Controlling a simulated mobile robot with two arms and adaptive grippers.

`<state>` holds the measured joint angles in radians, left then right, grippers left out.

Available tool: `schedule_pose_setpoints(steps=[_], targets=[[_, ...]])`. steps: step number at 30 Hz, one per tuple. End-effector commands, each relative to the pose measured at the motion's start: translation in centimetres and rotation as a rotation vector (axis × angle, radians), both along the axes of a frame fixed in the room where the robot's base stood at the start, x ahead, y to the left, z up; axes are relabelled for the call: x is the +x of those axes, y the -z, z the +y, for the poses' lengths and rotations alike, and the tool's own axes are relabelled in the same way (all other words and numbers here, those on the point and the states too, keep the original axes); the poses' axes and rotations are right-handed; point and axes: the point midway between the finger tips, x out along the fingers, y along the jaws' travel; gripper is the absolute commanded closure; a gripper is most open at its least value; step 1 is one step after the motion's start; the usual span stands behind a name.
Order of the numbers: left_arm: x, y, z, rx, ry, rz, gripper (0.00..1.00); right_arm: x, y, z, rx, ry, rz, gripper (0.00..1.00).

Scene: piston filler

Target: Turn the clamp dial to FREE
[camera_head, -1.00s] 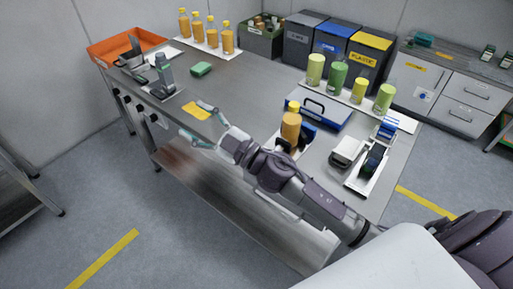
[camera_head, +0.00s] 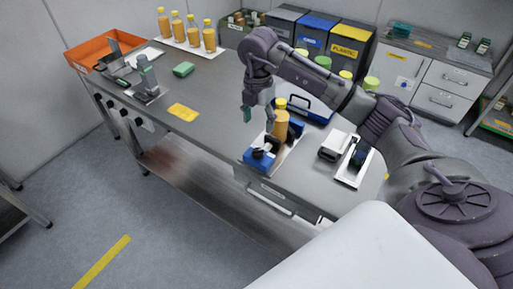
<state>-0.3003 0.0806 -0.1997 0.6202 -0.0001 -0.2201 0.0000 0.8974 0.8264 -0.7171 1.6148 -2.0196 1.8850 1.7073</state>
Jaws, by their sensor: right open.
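A blue clamp fixture (camera_head: 252,165) stands near the table's front edge, in the middle of the camera_head view. A small black dial-like part (camera_head: 258,154) sits on its front block, probably the clamp dial. Its setting and any FREE mark are too small to read. An orange bottle (camera_head: 280,127) with a yellow cap stands upright in the fixture, behind the dial. My right gripper (camera_head: 257,116) points down with open, empty fingers, above and behind the dial and just left of the bottle. It appears apart from both. My left gripper is not in view.
A white device (camera_head: 334,146) and a black device on a white plate (camera_head: 344,176) stand right of the clamp. A blue case (camera_head: 318,108) lies behind. Several orange bottles (camera_head: 193,35) stand at the back.

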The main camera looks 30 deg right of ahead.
Motion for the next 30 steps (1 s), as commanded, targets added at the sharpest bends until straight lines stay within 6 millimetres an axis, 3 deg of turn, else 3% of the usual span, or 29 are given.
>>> schedule_pose_setpoints(steps=[15,21,30], targets=[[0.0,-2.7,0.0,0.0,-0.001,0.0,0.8,-0.1,10.1,0.2,0.006,-0.005,0.004,0.37],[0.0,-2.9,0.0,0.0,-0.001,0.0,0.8,-0.1,11.9,0.1,0.005,-0.005,0.002,0.37],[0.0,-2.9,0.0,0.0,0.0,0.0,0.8,-0.1,12.2,0.2,0.004,-0.006,0.0,0.37]])
